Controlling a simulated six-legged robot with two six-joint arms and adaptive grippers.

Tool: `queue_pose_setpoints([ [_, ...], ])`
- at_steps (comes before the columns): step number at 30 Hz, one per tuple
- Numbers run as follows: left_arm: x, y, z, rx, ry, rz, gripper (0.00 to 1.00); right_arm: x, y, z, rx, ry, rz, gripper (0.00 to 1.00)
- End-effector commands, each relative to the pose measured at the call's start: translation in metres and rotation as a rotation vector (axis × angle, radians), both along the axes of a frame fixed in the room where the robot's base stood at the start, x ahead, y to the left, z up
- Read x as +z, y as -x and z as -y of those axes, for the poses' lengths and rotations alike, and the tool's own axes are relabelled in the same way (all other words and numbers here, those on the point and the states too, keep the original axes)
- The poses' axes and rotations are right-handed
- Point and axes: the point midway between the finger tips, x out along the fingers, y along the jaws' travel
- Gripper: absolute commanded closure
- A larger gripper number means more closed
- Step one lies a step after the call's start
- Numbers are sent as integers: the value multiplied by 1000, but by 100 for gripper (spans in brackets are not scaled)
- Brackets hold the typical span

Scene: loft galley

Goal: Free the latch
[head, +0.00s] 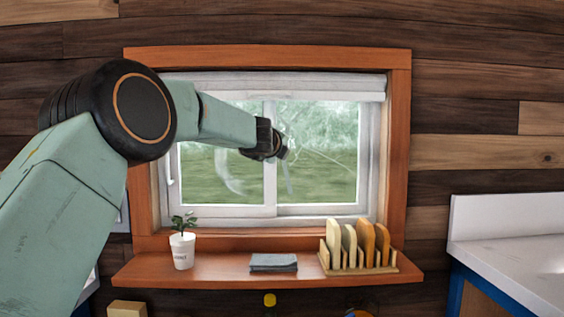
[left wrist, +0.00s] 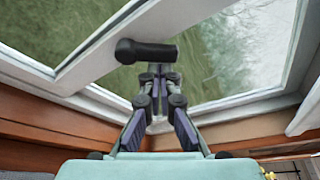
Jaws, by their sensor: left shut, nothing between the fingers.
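A black, short bar-like latch handle (left wrist: 145,51) shows in the left wrist view, against the window's glass and beside the pale sash frame. My left gripper (left wrist: 160,76) is shut and empty, its fingertips close together just below the handle in that view. I cannot tell whether they touch it. In the head view my left gripper (head: 282,152) is in front of the middle of the white sliding window (head: 269,198), and I cannot make out the handle there. My right gripper is in neither view.
A wooden sill shelf (head: 215,271) under the window holds a potted plant (head: 183,249), a folded grey cloth (head: 273,262) and a rack with several boards (head: 350,245). A rolled white blind (head: 300,86) hangs at the top. A white counter (head: 510,235) stands at the right.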

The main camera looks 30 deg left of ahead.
Motion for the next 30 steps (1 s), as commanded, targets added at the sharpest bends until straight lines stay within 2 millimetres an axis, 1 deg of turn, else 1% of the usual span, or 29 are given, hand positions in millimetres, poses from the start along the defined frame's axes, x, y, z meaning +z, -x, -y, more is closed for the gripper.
queue_pose_setpoints([
  [1,0,1,-1,0,14,11,100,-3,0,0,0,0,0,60],
  [8,3,3,-2,1,75,46,100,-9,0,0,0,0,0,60],
  [30,10,7,-7,1,70,44,100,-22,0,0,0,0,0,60],
])
